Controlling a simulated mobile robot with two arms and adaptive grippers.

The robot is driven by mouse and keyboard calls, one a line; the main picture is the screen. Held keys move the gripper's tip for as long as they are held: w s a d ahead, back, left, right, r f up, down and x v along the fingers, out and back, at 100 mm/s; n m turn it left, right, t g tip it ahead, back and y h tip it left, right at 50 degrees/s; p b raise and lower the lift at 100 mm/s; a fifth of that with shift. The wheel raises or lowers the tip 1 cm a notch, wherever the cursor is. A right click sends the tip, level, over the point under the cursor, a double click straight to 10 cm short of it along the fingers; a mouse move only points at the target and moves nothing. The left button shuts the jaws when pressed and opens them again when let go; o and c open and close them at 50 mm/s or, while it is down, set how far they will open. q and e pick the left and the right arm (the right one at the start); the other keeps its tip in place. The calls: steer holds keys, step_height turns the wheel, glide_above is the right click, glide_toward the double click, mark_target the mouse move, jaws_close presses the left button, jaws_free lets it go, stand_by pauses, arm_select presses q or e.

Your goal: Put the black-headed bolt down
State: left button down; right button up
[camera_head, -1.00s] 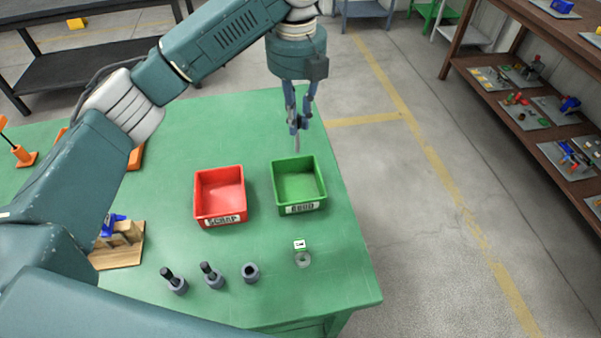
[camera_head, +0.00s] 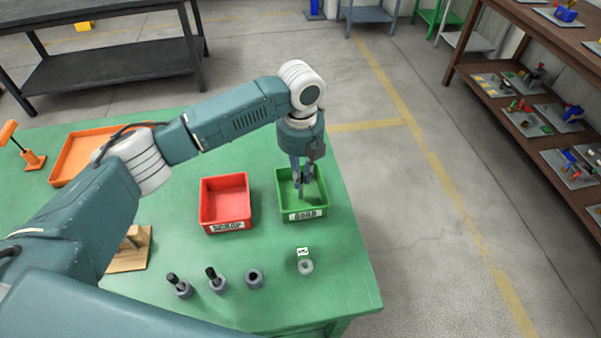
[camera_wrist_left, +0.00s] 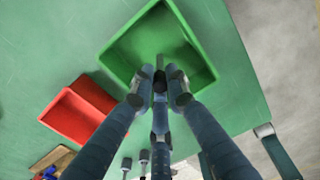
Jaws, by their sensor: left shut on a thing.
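My left gripper (camera_head: 303,182) points down over the green bin (camera_head: 322,211), with its fingertips within the bin's outline. It is shut on the black-headed bolt. The fingers hide most of the bolt. I cannot tell whether its tip touches the bin floor. My right gripper is not in view.
The red bin (camera_head: 225,229) stands left of the green one. Two black-headed bolts (camera_head: 174,280) (camera_head: 212,273) stand in grey collars near the front. An open grey collar (camera_head: 254,278) and a pale ring (camera_head: 306,267) are to their right. An orange tray (camera_head: 68,163) lies at the left.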

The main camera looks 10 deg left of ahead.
arm_select(q)
steer(key=c, duration=1.7)
jaws_free()
steer(key=shift+f, duration=0.1)
steer(key=shift+r+b, duration=1.15)
steer(key=shift+r, duration=5.05)
